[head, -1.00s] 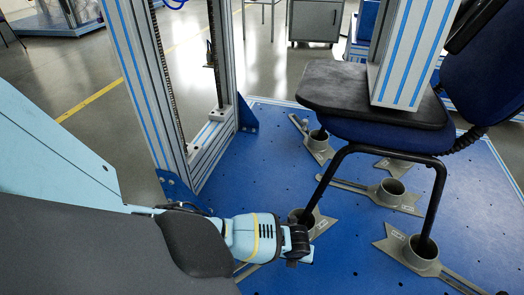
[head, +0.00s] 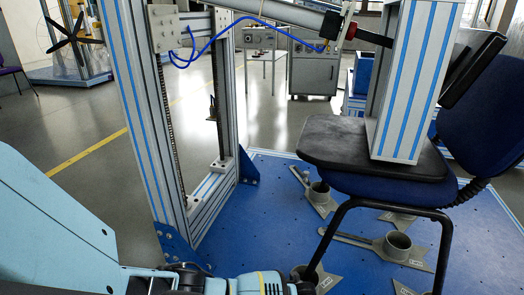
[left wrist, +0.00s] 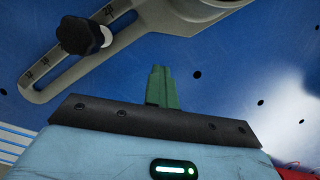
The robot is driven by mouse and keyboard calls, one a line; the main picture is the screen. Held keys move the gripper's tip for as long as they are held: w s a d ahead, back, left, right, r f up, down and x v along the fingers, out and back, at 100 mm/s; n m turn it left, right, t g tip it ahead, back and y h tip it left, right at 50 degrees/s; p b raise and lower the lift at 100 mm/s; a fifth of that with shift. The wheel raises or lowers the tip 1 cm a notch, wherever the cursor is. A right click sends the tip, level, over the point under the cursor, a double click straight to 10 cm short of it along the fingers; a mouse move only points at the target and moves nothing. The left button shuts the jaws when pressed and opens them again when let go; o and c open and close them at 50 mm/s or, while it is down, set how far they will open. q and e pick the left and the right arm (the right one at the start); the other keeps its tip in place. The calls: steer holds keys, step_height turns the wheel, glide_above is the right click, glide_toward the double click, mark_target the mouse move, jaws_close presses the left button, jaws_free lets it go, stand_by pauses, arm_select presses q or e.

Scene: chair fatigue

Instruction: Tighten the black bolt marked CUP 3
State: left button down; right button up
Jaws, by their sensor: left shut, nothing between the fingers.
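In the left wrist view a black bolt (left wrist: 83,37) with a round knob head sits in the slot of a grey cup bracket (left wrist: 130,45) with scale marks. No CUP 3 marking can be read here. My left gripper (left wrist: 162,75) has its green fingers shut and empty, to the right of and below the bolt in the picture, apart from it. In the head view my left gripper (head: 300,288) is at the bottom edge, beside the nearest grey cup (head: 302,272) at a chair leg, and its fingertips cannot be made out. My right gripper is not in view.
A blue office chair (head: 375,180) stands with its black legs in grey cups on the blue plate (head: 262,205). A metal upright frame (head: 150,130) stands left of it. A metal column (head: 412,85) rests on the seat. Other cup brackets (head: 393,245) lie around the plate.

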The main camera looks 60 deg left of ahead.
arm_select(q)
steer(key=shift+s+d+m+p, duration=0.2)
steer(key=shift+s+m+p, duration=0.45)
steer(key=shift+m, duration=0.35)
steer(key=shift+s+d+m+t+h, duration=0.2)
steer(key=shift+s+m, duration=0.2)
steer(key=shift+m, duration=0.15)
steer(key=shift+s+d+m+t+h, duration=0.1)
steer(key=shift+s+d+m+h, duration=0.1)
steer(key=shift+s+m, duration=0.3)
steer(key=shift+w, duration=0.1)
steer(key=c, duration=1.6)
jaws_free()
steer(key=o, duration=0.6)
steer(key=shift+c, duration=0.2)
